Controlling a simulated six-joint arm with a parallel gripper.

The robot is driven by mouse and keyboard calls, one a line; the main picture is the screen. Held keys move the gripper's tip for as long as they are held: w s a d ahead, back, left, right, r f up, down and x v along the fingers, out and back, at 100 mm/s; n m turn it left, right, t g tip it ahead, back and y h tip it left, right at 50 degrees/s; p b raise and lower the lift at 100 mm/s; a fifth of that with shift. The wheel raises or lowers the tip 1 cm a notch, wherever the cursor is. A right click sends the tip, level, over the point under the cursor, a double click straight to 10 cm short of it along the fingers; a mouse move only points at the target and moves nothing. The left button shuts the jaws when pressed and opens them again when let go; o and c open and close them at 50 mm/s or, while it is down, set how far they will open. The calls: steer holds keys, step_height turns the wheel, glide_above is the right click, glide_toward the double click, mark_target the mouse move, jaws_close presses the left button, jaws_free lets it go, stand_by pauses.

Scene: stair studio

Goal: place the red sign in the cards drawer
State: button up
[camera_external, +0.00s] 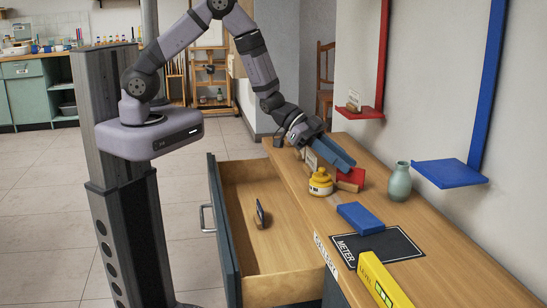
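The red sign (352,176) stands on the wooden desk, with a small wooden piece (347,187) at its foot. My gripper (344,162) is low over the desk, right at the red sign in this view and partly in front of it. I cannot tell whether it touches the sign or whether its fingers are open. An open drawer (285,288) sticks out from the desk's left side. A small dark card on a wooden foot (259,221) stands inside it. A white label (325,256) is on the desk's edge by the drawer; its text is hard to read.
A yellow pot (320,182) stands close to the gripper. A blue block (361,218), a black METER mat (376,248), a yellow level (383,281) and a green vase (399,182) are on the desk. Red (358,112) and blue (449,173) wall shelves overhang its right side. The drawer has free room.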

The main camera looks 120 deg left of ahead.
steer(key=shift+r, duration=0.2)
steer(key=v, duration=1.2)
steer(key=shift+f, duration=0.1)
